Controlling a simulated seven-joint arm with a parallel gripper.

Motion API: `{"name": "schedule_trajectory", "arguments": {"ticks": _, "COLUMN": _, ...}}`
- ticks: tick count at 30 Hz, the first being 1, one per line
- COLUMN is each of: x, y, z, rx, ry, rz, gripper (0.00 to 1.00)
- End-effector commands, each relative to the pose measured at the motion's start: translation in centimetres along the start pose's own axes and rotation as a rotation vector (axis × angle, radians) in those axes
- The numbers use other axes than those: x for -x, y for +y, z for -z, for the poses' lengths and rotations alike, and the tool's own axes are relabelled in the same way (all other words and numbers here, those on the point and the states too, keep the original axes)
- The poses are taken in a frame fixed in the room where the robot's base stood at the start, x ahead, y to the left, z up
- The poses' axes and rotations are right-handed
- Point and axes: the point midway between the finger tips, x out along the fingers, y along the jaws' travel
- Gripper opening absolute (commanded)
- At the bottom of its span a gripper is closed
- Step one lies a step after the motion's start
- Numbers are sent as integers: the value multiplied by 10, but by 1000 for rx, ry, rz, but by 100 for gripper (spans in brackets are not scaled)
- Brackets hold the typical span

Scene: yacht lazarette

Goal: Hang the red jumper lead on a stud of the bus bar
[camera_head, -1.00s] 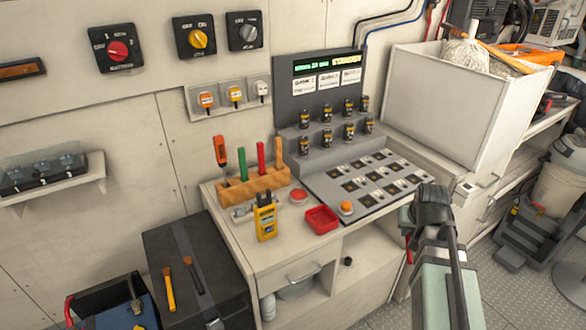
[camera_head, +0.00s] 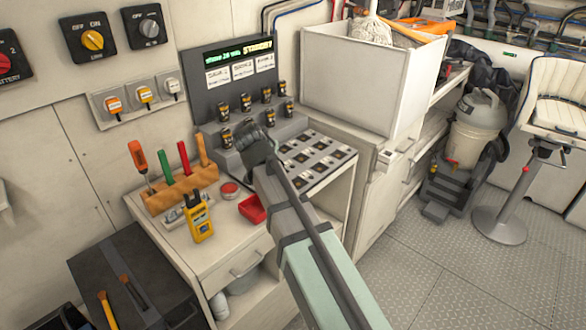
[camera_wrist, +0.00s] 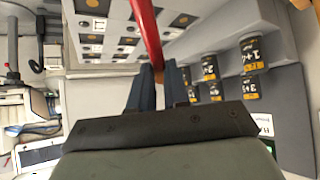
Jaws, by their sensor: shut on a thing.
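My gripper (camera_head: 257,146) is over the tiled console in the head view, in front of its stepped tier. In the wrist view my gripper (camera_wrist: 158,72) is shut on the red lead (camera_wrist: 146,30), which runs from between the fingertips up out of the picture. The lead's ends do not show. In the head view the arm hides the lead.
The console (camera_head: 320,150) carries square tiles, and small labelled cylinders (camera_head: 246,102) stand on its tier. A red tray (camera_head: 252,209), a yellow meter (camera_head: 200,220) and a tool rack (camera_head: 180,196) stand left of the arm. A white bin (camera_head: 350,80) rises behind right.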

Motion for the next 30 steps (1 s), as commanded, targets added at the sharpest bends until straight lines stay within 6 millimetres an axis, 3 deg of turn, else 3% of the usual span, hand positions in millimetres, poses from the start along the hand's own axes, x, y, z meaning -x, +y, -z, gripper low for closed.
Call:
{"name": "schedule_trajectory", "arguments": {"ticks": 1, "x": 6, "y": -19, "z": 6, "rx": 3, "ry": 26, "rz": 3, "gripper": 0}}
{"name": "schedule_trajectory", "arguments": {"ticks": 14, "x": 80, "y": -147, "z": 39, "rx": 21, "ry": 278, "rz": 30, "gripper": 0}}
{"name": "schedule_trajectory", "arguments": {"ticks": 30, "x": 219, "y": -308, "z": 46, "rx": 92, "ry": 597, "rz": 193, "gripper": 0}}
